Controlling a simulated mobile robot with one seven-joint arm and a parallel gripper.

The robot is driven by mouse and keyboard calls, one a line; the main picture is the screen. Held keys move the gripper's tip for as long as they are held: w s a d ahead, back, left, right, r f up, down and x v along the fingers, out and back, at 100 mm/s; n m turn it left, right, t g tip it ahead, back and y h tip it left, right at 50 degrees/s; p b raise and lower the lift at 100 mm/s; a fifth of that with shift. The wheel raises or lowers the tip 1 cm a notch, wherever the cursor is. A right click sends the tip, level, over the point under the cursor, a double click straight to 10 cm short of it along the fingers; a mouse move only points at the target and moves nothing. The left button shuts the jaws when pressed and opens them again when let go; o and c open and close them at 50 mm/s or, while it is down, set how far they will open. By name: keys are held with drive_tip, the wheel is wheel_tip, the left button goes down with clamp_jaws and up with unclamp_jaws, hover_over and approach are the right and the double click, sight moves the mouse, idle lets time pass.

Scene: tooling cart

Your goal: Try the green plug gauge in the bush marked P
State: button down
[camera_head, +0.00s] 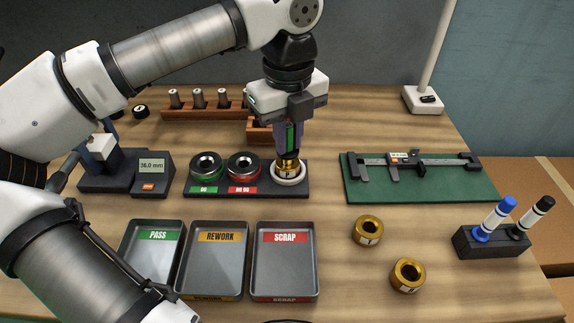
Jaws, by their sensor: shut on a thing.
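My gripper (289,148) points straight down over the right end of a dark block. It is shut on a plug gauge, whose green handle (290,136) shows between the fingers. Directly below is a brass bush (288,171) seated in a white ring (302,178) on the block. The gauge's lower end meets the bush's top in this view; I cannot tell how deep it sits, if at all. The bush has a pale label, too small to read. Two more brass bushes, one (367,230) and another (408,275), stand on the table at right, their marks unreadable.
The dark block (262,191) also holds GO (206,165) and NO GO (243,166) rings. PASS (152,256), REWORK (213,262) and SCRAP (284,267) trays stand in front. A caliper (400,163) lies on a green mat (430,186). A marker stand (490,243) is at right.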

sight(288, 125)
drive_tip(key=shift+r+p, duration=1.05)
drive_tip(key=shift+r, duration=0.45)
drive_tip(key=shift+r+p, duration=1.6)
drive_tip(key=shift+r, duration=0.9)
drive_tip(key=shift+f, duration=0.15)
